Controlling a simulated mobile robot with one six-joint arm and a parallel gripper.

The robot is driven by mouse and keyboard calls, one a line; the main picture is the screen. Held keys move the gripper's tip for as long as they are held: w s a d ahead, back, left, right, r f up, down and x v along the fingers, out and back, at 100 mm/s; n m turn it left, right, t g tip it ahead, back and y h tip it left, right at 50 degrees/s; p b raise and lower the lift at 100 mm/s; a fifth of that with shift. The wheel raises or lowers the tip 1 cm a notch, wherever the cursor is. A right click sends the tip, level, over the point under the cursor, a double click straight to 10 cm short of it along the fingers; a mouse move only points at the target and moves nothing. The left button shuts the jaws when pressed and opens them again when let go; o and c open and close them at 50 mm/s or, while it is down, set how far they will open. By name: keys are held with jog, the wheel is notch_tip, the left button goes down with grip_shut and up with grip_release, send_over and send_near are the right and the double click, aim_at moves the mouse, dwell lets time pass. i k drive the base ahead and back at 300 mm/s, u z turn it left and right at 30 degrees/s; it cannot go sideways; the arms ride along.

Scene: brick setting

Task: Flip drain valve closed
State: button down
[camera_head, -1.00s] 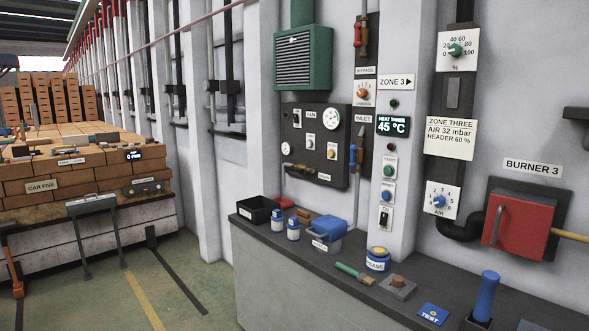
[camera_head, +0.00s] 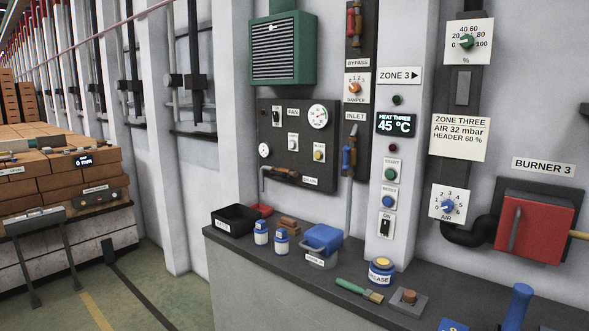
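The drain valve (camera_head: 284,173) sits at the bottom of the dark fan panel (camera_head: 298,145), above the left part of the counter. It is a small brass-coloured fitting with a dark lever part, on a grey pipe that bends down at its left. Its lever seems to lie roughly along the pipe, but it is too small to be sure. The drain label (camera_head: 310,182) is just right of it. My gripper is not in view.
Below the valve, the counter (camera_head: 250,250) holds a black bin (camera_head: 236,222), blue-and-white bottles (camera_head: 281,239), a blue-lidded box (camera_head: 322,240), a brush (camera_head: 358,288) and a grease tin (camera_head: 381,272). The inlet valve (camera_head: 349,157) is to the right. Open floor lies at left.

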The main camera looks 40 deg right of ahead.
aim_at(272, 172)
jog(key=z, duration=0.15)
jog(key=i, duration=0.65)
jog(key=u, duration=0.7)
jog(key=i, duration=0.55)
jog(key=u, duration=0.4)
